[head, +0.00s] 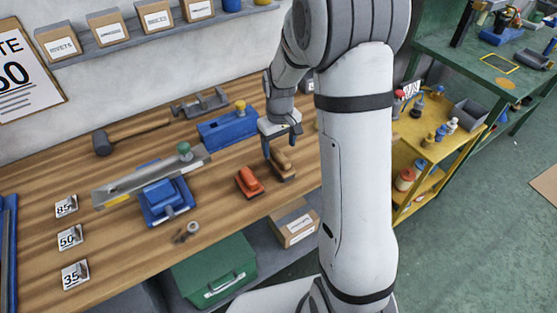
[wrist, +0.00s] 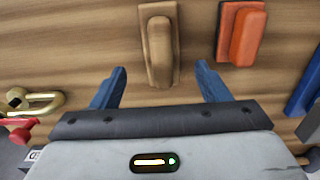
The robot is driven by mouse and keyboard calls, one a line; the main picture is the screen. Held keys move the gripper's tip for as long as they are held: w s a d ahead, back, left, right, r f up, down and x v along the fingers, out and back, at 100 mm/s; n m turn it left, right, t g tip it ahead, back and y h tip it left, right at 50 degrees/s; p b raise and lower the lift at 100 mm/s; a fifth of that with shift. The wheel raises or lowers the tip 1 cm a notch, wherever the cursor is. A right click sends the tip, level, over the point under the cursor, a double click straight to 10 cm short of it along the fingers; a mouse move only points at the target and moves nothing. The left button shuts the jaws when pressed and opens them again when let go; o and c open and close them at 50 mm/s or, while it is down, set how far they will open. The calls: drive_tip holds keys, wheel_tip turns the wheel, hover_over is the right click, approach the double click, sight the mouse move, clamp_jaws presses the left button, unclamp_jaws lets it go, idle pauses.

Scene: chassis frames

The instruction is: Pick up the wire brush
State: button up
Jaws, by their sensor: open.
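The wire brush looks to be the brown, wooden-handled block (head: 283,164) lying on the wooden bench, near its front edge. In the wrist view the wire brush (wrist: 159,40) points away from me, upper middle, with its near end between my blue fingers. My gripper (head: 283,147) hangs just above and behind it in the head view. In the wrist view my gripper (wrist: 161,68) is open, a finger on each side with clear gaps. I see no contact. The brush's bristles are hidden underneath.
An orange-handled block (head: 249,182) lies close beside the brush; it also shows in the wrist view (wrist: 239,35). A blue toolbox-like block (head: 226,131) stands behind. A yellow shelf cart (head: 437,150) stands right.

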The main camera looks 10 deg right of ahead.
sight(280, 162)
drive_tip(key=f, duration=0.2)
drive_tip(key=f+p, duration=0.1)
drive_tip(key=f, duration=0.4)
drive_tip(key=shift+s+f+p, duration=0.2)
drive_tip(key=shift+s+p, duration=0.1)
drive_tip(key=c, duration=1.1)
wheel_tip(280, 162, up, 10)
drive_tip(key=shift+r+b, duration=0.1)
drive_tip(key=shift+b, duration=0.6)
